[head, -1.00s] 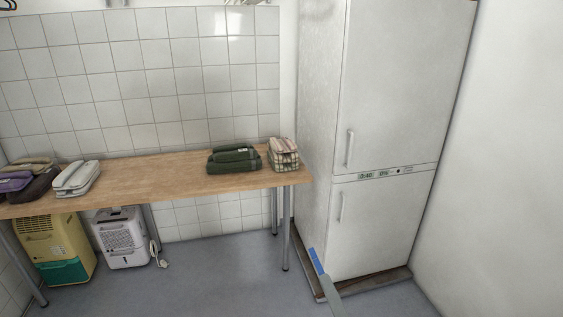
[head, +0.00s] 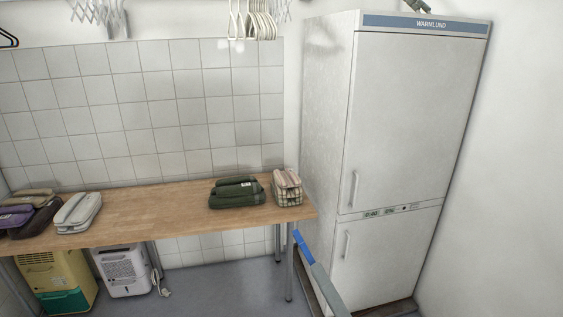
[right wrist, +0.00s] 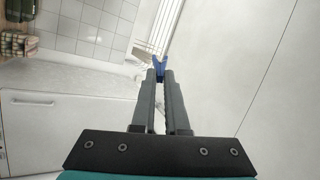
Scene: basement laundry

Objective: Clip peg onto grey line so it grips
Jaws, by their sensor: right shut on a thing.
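The blue peg (head: 302,245) is at the tip of my right gripper (head: 312,264), in front of the table's right end and the fridge's lower left side in the head view. In the right wrist view the peg (right wrist: 160,65) sticks out beyond the two grey fingertips (right wrist: 160,76), its forked end pointing away from me. The right gripper is shut on the peg. I cannot make out a grey line in either view. My left gripper is not in view.
A tall white fridge (head: 410,120) stands at the right beside a wooden table (head: 150,208) bearing folded fabric bundles (head: 237,192). White hangers (head: 260,22) hang at the top, with a folding rack (head: 95,10) left of them. Two dehumidifiers (head: 122,272) stand below the table.

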